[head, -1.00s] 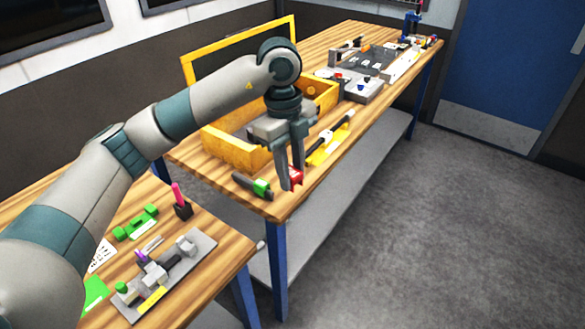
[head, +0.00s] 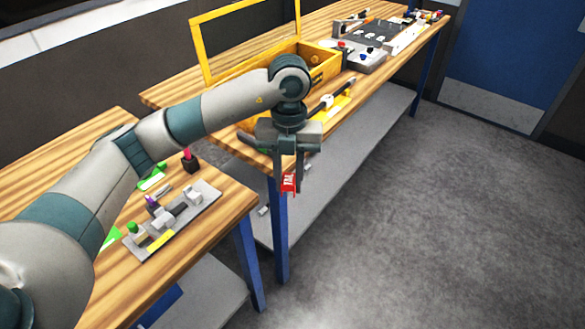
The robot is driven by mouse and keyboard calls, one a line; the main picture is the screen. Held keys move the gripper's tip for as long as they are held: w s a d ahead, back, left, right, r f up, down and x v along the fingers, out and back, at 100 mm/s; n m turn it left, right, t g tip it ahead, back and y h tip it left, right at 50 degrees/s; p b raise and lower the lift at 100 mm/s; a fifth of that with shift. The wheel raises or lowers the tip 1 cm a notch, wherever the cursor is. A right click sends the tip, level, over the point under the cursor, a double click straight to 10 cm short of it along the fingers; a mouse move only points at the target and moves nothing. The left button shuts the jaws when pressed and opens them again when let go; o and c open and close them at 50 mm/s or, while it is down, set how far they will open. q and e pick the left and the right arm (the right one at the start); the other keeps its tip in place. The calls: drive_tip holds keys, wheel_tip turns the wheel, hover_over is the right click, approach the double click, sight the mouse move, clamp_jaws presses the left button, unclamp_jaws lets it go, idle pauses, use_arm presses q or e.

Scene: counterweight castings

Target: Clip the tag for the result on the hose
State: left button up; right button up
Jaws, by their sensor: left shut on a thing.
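My left gripper (head: 289,188) points down and is shut on a red tag (head: 289,181) with white marking. It holds the tag in front of the far bench's near edge, over the gap above the floor. On the near bench, a grey fixture plate (head: 150,248) carries grey blocks, a short dark cylindrical piece (head: 180,208) and a yellow strip. I cannot tell whether that dark piece is the hose. A bit of green (head: 262,150) shows behind the gripper on the far bench; the rest there is hidden. My right gripper is out of view.
An open yellow box (head: 318,68) stands on the far bench (head: 160,97), with a grey panel (head: 365,55) farther back. A dark holder with a pink marker (head: 188,155) and green pieces (head: 152,178) lie near the fixture plate. Open floor (head: 420,220) lies to the right.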

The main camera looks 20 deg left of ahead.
use_arm(q)
drive_tip(key=s+a+f+n+t+b, duration=0.1)
drive_tip(key=s+f+n+b, duration=0.1)
drive_tip(key=s+f+n, duration=0.2)
drive_tip(key=s+a+f+n+b, duration=0.1)
drive_tip(key=s+f+n, duration=0.4)
drive_tip(key=f+n, duration=0.6)
drive_tip(key=s+a+f+n+t+b, duration=0.1)
drive_tip(key=s+f+n+b, duration=0.3)
drive_tip(key=n, duration=1.4)
wheel_tip(320, 180, down, 4)
drive_tip(key=shift+s+a+f+n+t, duration=0.1)
drive_tip(key=shift+s+a+n+t, duration=0.15)
drive_tip(key=shift+s+n+t, duration=0.1)
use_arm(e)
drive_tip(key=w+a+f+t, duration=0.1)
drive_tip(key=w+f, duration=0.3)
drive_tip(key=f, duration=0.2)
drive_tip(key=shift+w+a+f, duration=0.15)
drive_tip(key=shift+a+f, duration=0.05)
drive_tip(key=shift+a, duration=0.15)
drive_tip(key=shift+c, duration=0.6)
